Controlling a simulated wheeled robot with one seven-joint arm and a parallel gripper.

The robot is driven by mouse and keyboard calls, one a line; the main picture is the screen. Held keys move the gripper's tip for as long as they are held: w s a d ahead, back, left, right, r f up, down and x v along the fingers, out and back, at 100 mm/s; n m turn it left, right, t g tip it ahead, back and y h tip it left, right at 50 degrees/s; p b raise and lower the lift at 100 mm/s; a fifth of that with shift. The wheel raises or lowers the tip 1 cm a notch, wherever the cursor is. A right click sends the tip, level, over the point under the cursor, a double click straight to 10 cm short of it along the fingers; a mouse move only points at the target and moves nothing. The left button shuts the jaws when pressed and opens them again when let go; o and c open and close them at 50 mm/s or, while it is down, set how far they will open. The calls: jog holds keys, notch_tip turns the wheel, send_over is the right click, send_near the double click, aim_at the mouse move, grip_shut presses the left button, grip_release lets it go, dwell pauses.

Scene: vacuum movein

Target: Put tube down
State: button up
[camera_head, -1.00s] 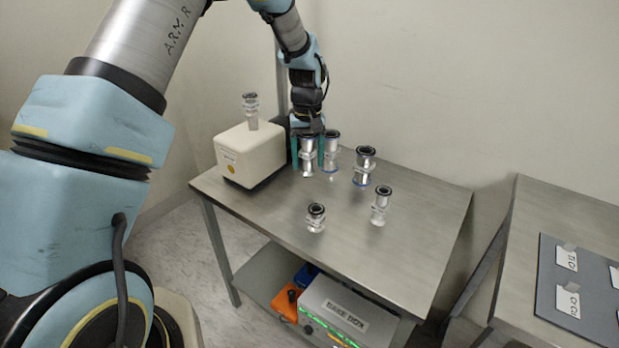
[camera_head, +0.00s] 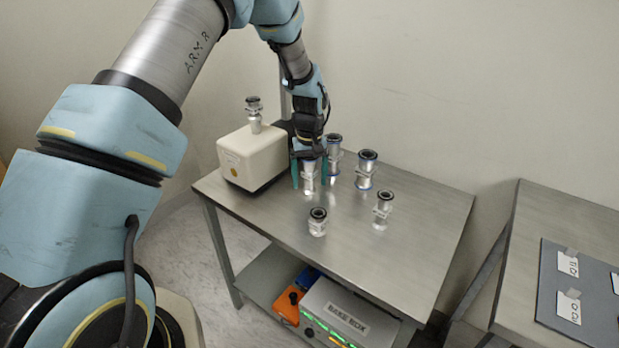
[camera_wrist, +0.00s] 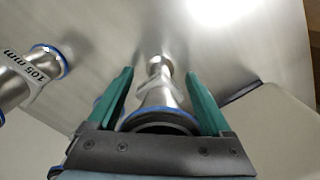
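My gripper (camera_head: 309,182) points down over the table (camera_head: 400,245), just right of the white box-shaped pump. Its two green fingers stand on either side of a metal tube (camera_head: 308,177) with a dark-mouthed top flange. In the wrist view my gripper (camera_wrist: 160,75) has its fingers against both edges of the tube's blue-ringed flange (camera_wrist: 160,113). It appears shut on the flange, and the tube (camera_wrist: 157,88) narrows below it. The tube hangs roughly upright, with its lower end at or very near the tabletop; I cannot tell if it touches.
The white pump (camera_head: 250,158) carries a metal fitting (camera_head: 254,116). Other tubes (camera_head: 366,171) (camera_head: 382,210) (camera_head: 318,223) stand to the right and front; one (camera_head: 334,155) is close behind the held tube. A neighbouring tube labelled 105 mm (camera_wrist: 35,75) shows in the wrist view.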

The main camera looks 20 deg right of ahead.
jog(key=shift+o, duration=0.8)
notch_tip(320, 180, up, 12)
jog(key=shift+r+b, duration=0.2)
jog(key=shift+b, duration=0.4)
jog(key=a+r+n, duration=0.1)
jog(key=a+r, duration=0.2)
jog(key=a, duration=1.9)
jog(key=s+a+n+t, duration=0.1)
jog(key=s+a, duration=1)
jog(key=a, duration=0.3)
jog(key=shift+a+f+t, duration=0.15)
jog(key=shift+a+t, duration=0.15)
jog(key=shift+a, duration=0.05)
